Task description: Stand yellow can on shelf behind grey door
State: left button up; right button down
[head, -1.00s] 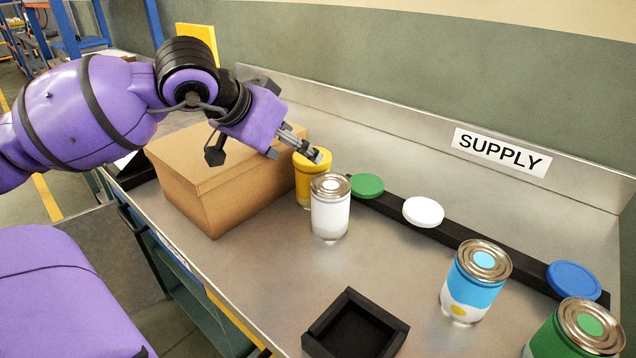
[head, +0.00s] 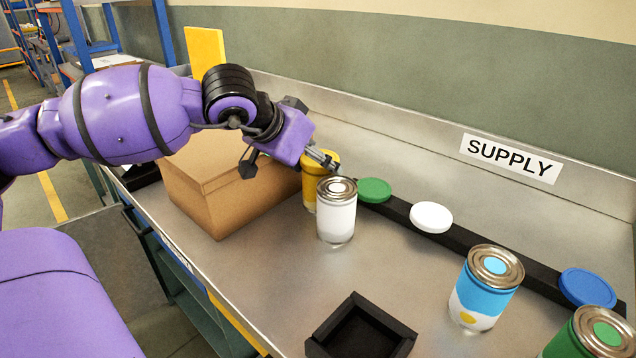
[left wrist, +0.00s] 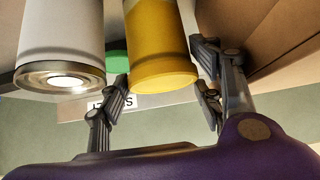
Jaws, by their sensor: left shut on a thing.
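The yellow can (head: 309,192) stands upright on the metal counter, between the cardboard box and a white can that partly hides it. My left gripper (head: 326,160) reaches over the box and is shut on the yellow can near its top. In the left wrist view the yellow can (left wrist: 160,50) appears upside down between the fingers of my left gripper (left wrist: 164,86). The grey door and its shelf are not in view. My right gripper is not in view.
The white can (head: 337,215) stands very close to the yellow can. The cardboard box (head: 225,190) is on its left. A black strip (head: 395,210) carries coloured lids. A blue-and-white can (head: 485,290), a green can (head: 590,335) and a black tray (head: 345,308) stand to the right and front.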

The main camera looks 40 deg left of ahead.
pick_arm(q)
jog(key=shift+s+f, duration=0.1)
jog(key=shift+f, duration=0.2)
grip_shut()
jog(key=shift+r, duration=0.1)
